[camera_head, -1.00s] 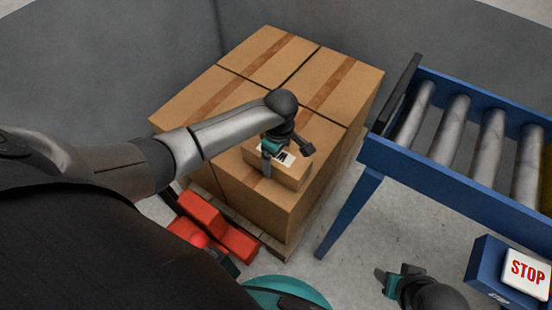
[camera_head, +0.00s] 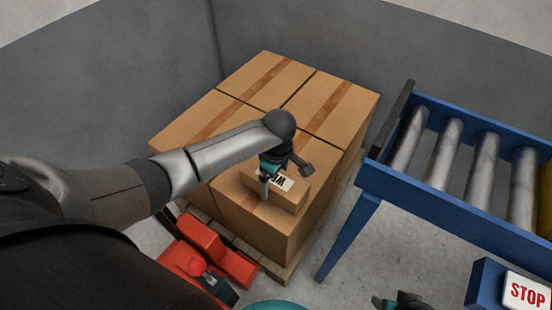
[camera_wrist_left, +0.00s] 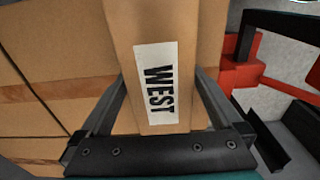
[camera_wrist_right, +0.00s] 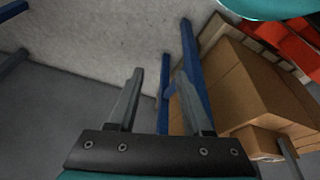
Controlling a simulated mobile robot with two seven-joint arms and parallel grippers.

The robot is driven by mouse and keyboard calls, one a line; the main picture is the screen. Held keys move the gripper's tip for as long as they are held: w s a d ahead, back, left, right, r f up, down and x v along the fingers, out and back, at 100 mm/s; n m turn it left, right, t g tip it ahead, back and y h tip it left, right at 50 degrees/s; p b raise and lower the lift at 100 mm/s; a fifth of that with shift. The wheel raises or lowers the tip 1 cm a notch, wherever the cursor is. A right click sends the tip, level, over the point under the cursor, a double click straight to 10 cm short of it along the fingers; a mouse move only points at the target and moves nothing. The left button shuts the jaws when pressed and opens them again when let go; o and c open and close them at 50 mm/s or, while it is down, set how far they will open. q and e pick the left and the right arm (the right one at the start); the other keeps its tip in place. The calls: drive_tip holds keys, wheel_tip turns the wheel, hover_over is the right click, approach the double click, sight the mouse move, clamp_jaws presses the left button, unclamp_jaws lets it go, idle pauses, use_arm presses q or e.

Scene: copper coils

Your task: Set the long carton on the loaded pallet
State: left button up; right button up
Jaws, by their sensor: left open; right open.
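The long carton (camera_head: 285,193) is a small brown box with a white label. It rests on top of the near large carton of the loaded pallet (camera_head: 273,268). In the left wrist view the carton (camera_wrist_left: 150,25) shows its label reading "WEST". My left gripper (camera_head: 285,180) is open, its fingers on either side of the carton; I cannot tell whether they touch it. In the left wrist view the left gripper's fingers (camera_wrist_left: 158,100) are spread beside the label. My right gripper (camera_wrist_right: 158,100) is open and empty, away from the pallet, over bare floor.
Large taped cartons (camera_head: 265,80) fill the pallet. A blue roller conveyor (camera_head: 455,195) stands at the right, its leg close to the pallet. A STOP button box (camera_head: 525,292) is at the lower right. A red pallet jack (camera_head: 200,235) is at the near left. Grey walls (camera_head: 110,80) stand behind.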

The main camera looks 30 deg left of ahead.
sight(276, 178)
use_arm(q)
drive_tip(key=r+p, duration=0.3)
drive_tip(key=r, duration=0.5)
drive_tip(key=shift+d, duration=0.2)
drive_tip(key=shift+d+r+p, duration=0.1)
drive_tip(key=shift+r+p, duration=0.45)
drive_tip(key=shift+r, duration=0.7)
use_arm(e)
drive_tip(key=s+d+f+g, duration=0.1)
drive_tip(key=s+f, duration=0.3)
drive_tip(key=f, duration=0.4)
drive_tip(key=shift+f, duration=0.2)
